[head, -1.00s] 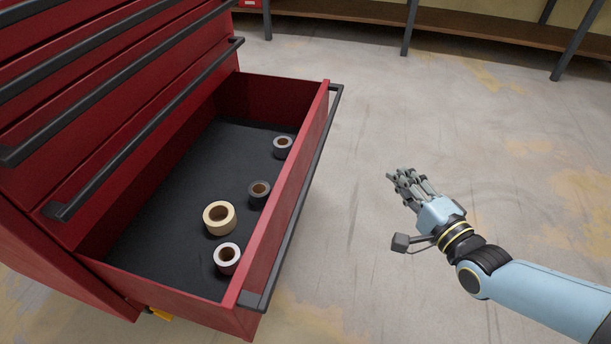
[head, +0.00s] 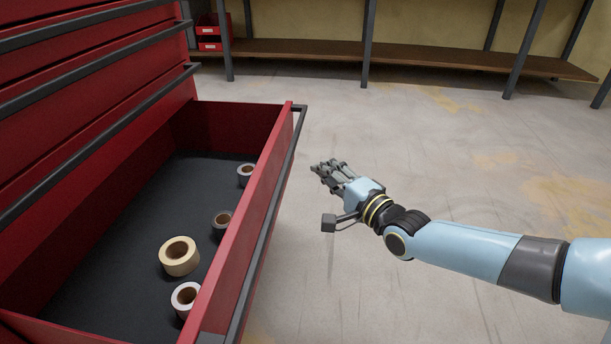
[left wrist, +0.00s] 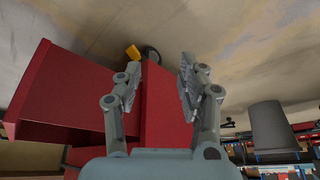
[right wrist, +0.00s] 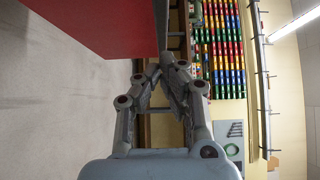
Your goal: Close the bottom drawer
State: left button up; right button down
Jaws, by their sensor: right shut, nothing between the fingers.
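The red bottom drawer (head: 245,225) stands pulled out of the red cabinet (head: 95,110), with a dark bar handle (head: 270,225) along its front. Several tape rolls lie on its dark floor, among them a cream one (head: 179,257). My right gripper (head: 325,170) is shut and empty, to the right of the drawer front and apart from it. In the right wrist view a red panel (right wrist: 100,25) is at upper left, beyond the fingers. My left gripper (left wrist: 160,75) is open and empty in the left wrist view, with red cabinet parts (left wrist: 70,95) beyond it.
A low brown shelf (head: 420,55) on dark legs runs along the back wall, with red bins (head: 208,38) at its left. The concrete floor (head: 450,150) right of the drawer is clear. A grey bin (left wrist: 270,125) shows in the left wrist view.

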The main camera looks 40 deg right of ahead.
pick_arm(q)
jog(key=shift+w+f+t+b, duration=0.25)
jog(key=shift+f+t, duration=0.1)
jog(key=shift+f, duration=0.25)
jog(key=shift+w+f+t+b, duration=0.15)
jog(key=shift+w+f+t, duration=0.15)
jog(key=shift+f, duration=0.25)
pick_arm(e)
jog(key=w+a, duration=0.2)
jog(key=w, duration=0.1)
jog(key=shift+w+a, duration=0.15)
jog(key=shift+a, duration=0.15)
jog(key=shift+a, duration=0.1)
